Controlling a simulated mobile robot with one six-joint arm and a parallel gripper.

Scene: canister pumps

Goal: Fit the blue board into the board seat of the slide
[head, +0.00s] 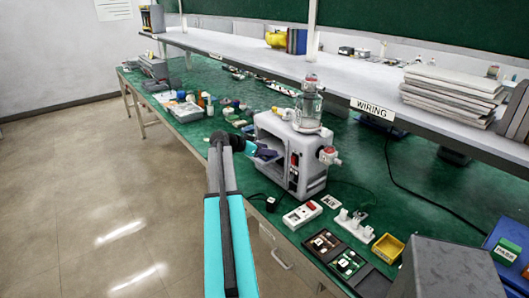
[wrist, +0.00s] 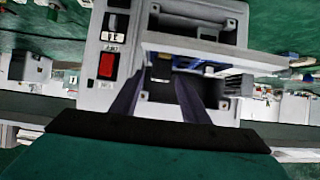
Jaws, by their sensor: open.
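The grey-white pump unit (head: 303,172) stands on the green bench, with its open bay facing my arm. It also fills the middle of the wrist view (wrist: 95,75), with a red rocker switch on its front. A pale plate, which looks like the slide (wrist: 205,50), sticks out across the bay. A blue strip (wrist: 210,68) shows under the plate's edge; it may be the blue board, but I cannot tell whether it is seated. The board seat is not clearly visible. My gripper (head: 267,154) is open at the bay, its two dark fingers (wrist: 158,100) apart with nothing clearly between them.
A black tray (head: 368,281) with small boards lies at the bench's front. A white and red device (head: 302,214), a yellow bin (head: 388,248) and a grey box (head: 447,270) stand nearby. The shelf (head: 330,85) runs behind the pump. Loose parts crowd the bench at left.

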